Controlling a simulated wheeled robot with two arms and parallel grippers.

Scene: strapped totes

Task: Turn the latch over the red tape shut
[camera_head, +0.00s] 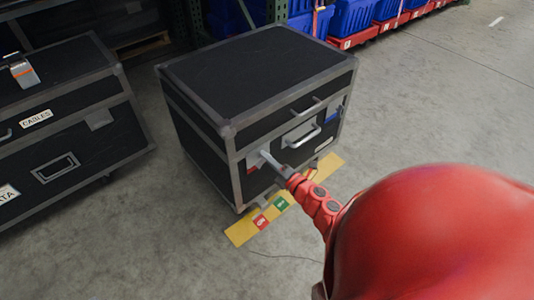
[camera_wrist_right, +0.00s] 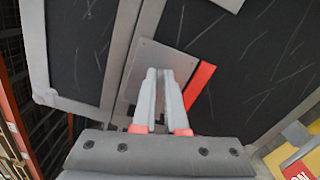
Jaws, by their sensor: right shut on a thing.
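The black case (camera_head: 258,65) with grey metal edges stands on the floor, its lid down. A grey latch plate (camera_head: 254,159) is on its front at the left, and also shows in the right wrist view (camera_wrist_right: 146,60). The red tape (camera_wrist_right: 199,84) is a strip on the case front beside the plate; a bit of it shows in the head view (camera_head: 251,170). My right gripper (camera_head: 266,156) reaches the latch. In the right wrist view its fingers (camera_wrist_right: 160,75) are close together over the plate, shut on the latch's turning part, which they mostly hide. My left gripper is not in view.
A handle (camera_head: 303,137) and blue tape (camera_head: 333,116) are farther right on the case front. A yellow floor strip (camera_head: 238,232) with red and green labels lies before the case. Another black case (camera_head: 60,70) stands left. Blue totes (camera_head: 352,17) are behind.

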